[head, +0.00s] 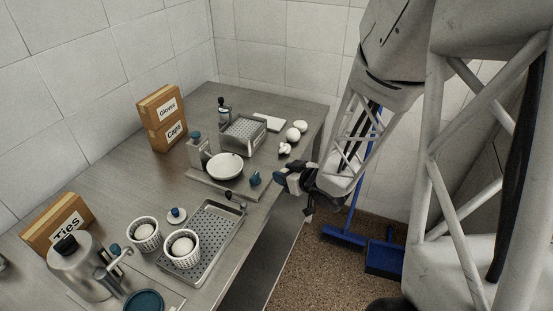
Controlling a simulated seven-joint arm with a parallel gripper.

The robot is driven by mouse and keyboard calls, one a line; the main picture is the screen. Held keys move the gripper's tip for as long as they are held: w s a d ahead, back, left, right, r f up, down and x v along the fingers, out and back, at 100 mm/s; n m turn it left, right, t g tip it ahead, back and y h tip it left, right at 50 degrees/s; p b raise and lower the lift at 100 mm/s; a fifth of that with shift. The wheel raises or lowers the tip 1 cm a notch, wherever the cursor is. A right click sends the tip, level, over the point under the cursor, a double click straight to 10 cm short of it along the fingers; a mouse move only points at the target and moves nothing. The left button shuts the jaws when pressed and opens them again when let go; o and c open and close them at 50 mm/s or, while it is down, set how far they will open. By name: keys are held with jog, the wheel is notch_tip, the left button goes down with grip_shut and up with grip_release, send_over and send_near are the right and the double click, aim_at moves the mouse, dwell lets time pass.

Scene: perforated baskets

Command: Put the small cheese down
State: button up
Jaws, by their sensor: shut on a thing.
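My gripper (309,208) hangs just off the right edge of the steel table (120,185), pointing down. It is shut on the small cheese, which is mostly hidden by the wrist and fingers. Several white rounded pieces (293,134) lie on the table's far right part, beyond my gripper. The right one stands on the perforated metal tray (221,236); the left one is close beside that tray.
A white bowl (225,167) and a teal object (254,178) stand near my gripper. Behind are a metal perforated container (242,132) and a white board (269,122). A steel jug (80,265) stands front left. Boxes (161,117) line the wall. Blue tools (343,236) stand on the floor.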

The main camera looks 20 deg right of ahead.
send_over(276, 165)
jog(key=s, duration=0.2)
jog(key=shift+f, duration=0.5)
jog(key=shift+w, duration=0.1)
jog(key=shift+w+d+f, duration=0.1)
jog(key=shift+w+f, duration=0.15)
jog(key=shift+w, duration=0.6)
jog(key=shift+f, duration=1.4)
jog(key=shift+f, duration=0.2)
jog(key=o, duration=0.9)
jog(key=shift+s, duration=0.1)
